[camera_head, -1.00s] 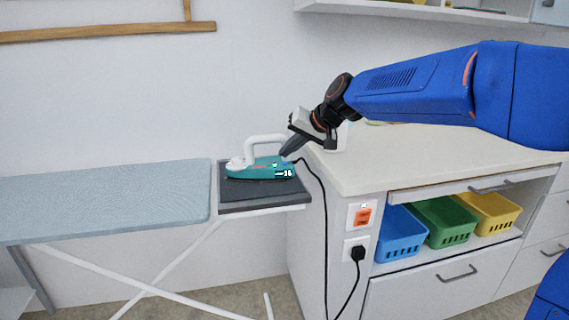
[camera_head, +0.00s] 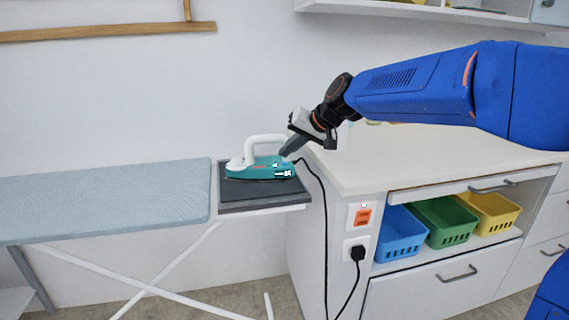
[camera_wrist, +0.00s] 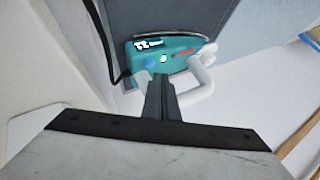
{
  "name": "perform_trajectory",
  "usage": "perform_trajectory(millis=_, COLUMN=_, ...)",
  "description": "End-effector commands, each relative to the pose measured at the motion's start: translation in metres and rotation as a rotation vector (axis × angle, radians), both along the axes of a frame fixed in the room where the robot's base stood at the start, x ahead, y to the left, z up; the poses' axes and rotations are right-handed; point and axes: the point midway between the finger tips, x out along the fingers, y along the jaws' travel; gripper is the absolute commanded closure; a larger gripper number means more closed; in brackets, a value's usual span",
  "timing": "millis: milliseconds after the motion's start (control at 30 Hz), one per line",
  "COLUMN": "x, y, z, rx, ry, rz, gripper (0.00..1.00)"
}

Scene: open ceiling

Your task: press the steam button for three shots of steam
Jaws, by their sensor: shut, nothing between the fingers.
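The teal iron (camera_head: 245,172) with a white handle rests on a dark pad (camera_head: 250,192) at the right end of the ironing board.
The ironing board (camera_head: 110,200) extends left. A white counter (camera_head: 420,165) stands right, with blue, green and yellow baskets (camera_head: 400,235) below. A black cord (camera_head: 325,220) runs from the iron to a wall plug (camera_head: 357,254). An orange switch (camera_head: 363,215) is above the plug.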

Motion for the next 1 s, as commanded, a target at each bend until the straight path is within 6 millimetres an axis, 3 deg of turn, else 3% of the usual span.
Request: perform_trajectory(millis=1000, x=-0.0001, y=0.0001, z=-0.0085, rx=0.0, ry=0.0, rz=0.0, gripper=1.0)
